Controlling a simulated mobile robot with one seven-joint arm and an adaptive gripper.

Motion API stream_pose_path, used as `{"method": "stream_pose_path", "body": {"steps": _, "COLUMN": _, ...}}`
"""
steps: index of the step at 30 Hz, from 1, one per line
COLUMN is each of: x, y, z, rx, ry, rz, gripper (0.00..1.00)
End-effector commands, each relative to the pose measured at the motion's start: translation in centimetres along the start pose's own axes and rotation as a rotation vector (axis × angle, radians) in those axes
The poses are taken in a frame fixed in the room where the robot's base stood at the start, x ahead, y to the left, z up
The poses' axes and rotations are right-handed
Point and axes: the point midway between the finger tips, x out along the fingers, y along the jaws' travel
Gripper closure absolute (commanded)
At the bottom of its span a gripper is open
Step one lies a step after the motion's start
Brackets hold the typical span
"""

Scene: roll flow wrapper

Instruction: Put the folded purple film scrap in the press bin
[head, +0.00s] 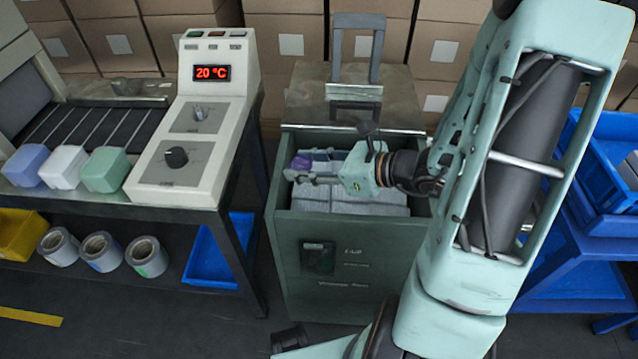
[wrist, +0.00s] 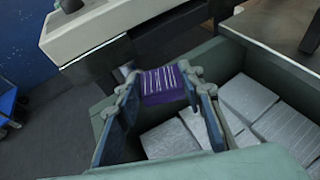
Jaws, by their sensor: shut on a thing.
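My gripper (head: 303,172) is shut on the folded purple film scrap (head: 302,160). In the wrist view the scrap (wrist: 163,86) is a small purple block with pale lines, pinched between the two fingers (wrist: 160,90). The press bin (head: 340,255) is a dark green open drawer under a press with an upright handle. Its rim (wrist: 270,60) also shows in the wrist view. Flat grey bundles (head: 350,196) lie inside the bin. The gripper and scrap are over the left part of the opening; their exact height above the bundles is hard to tell.
Left of the bin stands a bench with a control box (head: 195,130) reading 20 °C and several coloured blocks (head: 105,170). Film rolls (head: 147,257) and a blue tray (head: 220,255) sit below. Blue crates (head: 600,180) stand at right, cardboard boxes (head: 120,45) behind.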

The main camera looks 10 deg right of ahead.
Motion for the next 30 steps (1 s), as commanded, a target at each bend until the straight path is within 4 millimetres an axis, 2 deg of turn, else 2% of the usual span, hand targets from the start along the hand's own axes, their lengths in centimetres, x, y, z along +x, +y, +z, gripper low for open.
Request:
{"method": "stream_pose_path", "body": {"steps": 2, "x": 0.3, "y": -2.0, "z": -1.1, "rx": 0.002, "ry": 0.001, "rz": -0.003, "gripper": 0.74}}
{"method": "stream_pose_path", "body": {"steps": 3, "x": 0.8, "y": -2.5, "z": -2.2, "rx": 0.002, "ry": 0.001, "rz": -0.002, "gripper": 0.74}}
{"method": "stream_pose_path", "body": {"steps": 6, "x": 1.4, "y": -3.9, "z": -3.8, "rx": 0.003, "ry": 0.001, "rz": -0.002, "gripper": 0.74}}
{"method": "stream_pose_path", "body": {"steps": 10, "x": 1.9, "y": -5.2, "z": -5.0, "rx": 0.001, "ry": 0.001, "rz": -0.002, "gripper": 0.74}}
{"method": "stream_pose_path", "body": {"steps": 17, "x": 2.2, "y": -6.2, "z": -6.0, "rx": 0.002, "ry": 0.0, "rz": -0.003, "gripper": 0.74}}
{"method": "stream_pose_path", "body": {"steps": 19, "x": 2.5, "y": -6.7, "z": -6.8, "rx": 0.002, "ry": 0.001, "rz": -0.002, "gripper": 0.74}}
{"method": "stream_pose_path", "body": {"steps": 25, "x": 3.4, "y": -6.5, "z": -9.0, "rx": 0.003, "ry": 0.0, "rz": -0.002, "gripper": 0.74}}
{"method": "stream_pose_path", "body": {"steps": 30, "x": 3.4, "y": -6.5, "z": -9.0, "rx": 0.001, "ry": 0.0, "rz": -0.002, "gripper": 0.74}}
